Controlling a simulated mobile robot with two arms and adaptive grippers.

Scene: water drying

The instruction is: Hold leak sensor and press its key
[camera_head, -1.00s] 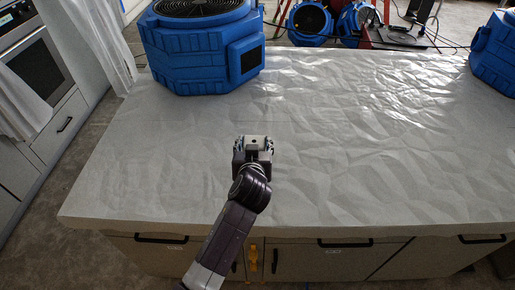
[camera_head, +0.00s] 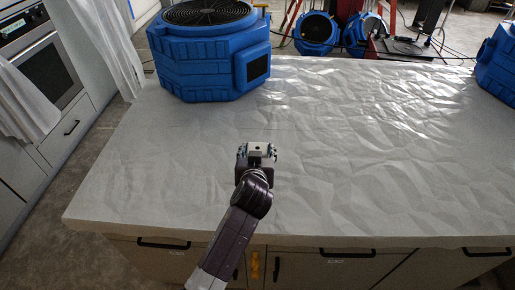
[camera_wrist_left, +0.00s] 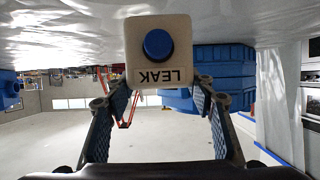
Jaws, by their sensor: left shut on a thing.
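The leak sensor (camera_wrist_left: 158,51) is a small whitish block with a round blue key (camera_wrist_left: 158,45) and the word LEAK, which reads upside down in the left wrist view. My left gripper (camera_wrist_left: 160,90) is shut on the sensor, with one finger on each side of it. In the head view the left gripper (camera_head: 257,152) is above the front part of the covered counter, and the pale top of the sensor shows between its fingers. The key is hidden from the head view. My right gripper is in neither view.
A white plastic sheet covers the counter (camera_head: 370,170); its middle and right are clear. A large blue air mover (camera_head: 205,60) stands at the back left, and another blue machine (camera_head: 497,65) at the right edge. Drawers with handles line the counter front.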

